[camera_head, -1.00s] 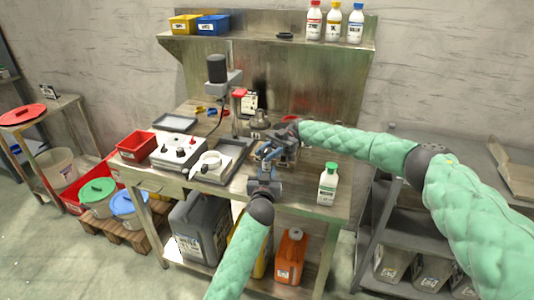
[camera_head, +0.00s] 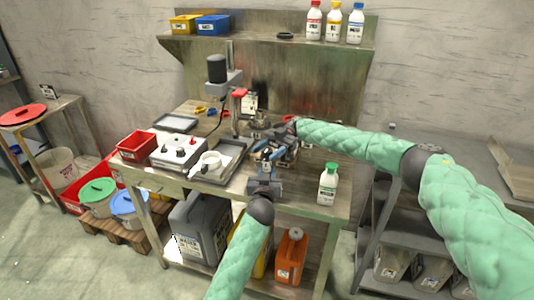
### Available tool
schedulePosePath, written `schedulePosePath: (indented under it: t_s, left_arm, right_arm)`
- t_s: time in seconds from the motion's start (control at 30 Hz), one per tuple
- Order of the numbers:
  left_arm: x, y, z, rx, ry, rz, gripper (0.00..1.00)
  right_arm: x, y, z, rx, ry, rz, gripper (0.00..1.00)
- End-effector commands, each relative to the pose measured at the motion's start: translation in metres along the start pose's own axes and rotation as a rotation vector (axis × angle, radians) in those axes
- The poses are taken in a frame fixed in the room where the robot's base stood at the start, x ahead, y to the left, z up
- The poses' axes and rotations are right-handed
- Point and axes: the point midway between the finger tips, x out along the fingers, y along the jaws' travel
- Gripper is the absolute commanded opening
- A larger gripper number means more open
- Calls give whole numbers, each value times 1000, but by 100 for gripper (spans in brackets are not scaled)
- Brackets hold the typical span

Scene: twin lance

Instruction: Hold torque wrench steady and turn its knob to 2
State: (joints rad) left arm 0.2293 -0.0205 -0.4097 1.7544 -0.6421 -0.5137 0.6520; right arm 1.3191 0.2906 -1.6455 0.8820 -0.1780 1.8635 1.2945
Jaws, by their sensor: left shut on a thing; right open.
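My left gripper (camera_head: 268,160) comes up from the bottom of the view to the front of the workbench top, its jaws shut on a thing. The torque wrench cannot be made out clearly; the small dark and bluish shape between my two grippers fits it, but the jaws cover most of it. Its knob and scale are too small and hidden to read. My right gripper (camera_head: 268,137) reaches in from the right, open, just behind and above the left one, close to the held thing. Whether it touches cannot be told.
The workbench (camera_head: 315,207) holds a drill-press-like machine (camera_head: 217,72), a white control box (camera_head: 178,150), a red bin (camera_head: 137,147), a white cup-like thing (camera_head: 208,163) and a dark tray (camera_head: 232,150). A green-capped bottle (camera_head: 328,185) stands right of my grippers.

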Motion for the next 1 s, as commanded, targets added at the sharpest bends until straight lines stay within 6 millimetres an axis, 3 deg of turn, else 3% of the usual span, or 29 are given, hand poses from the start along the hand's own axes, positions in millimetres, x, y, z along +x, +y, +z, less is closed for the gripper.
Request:
schedulePosePath:
  t_s: [0.5,0.7,1.0]
  left_arm:
    - [0,0,1,0,-2,0,0]
    - [0,0,1,0,-2,-1,0]
    - [0,0,1,0,-1,-1,0]
  right_arm:
    - [0,0,-80,-2,0,-1,55]
    - [0,0,-92,-1,0,-1,55]
    - [0,0,-94,-1,0,0,55]
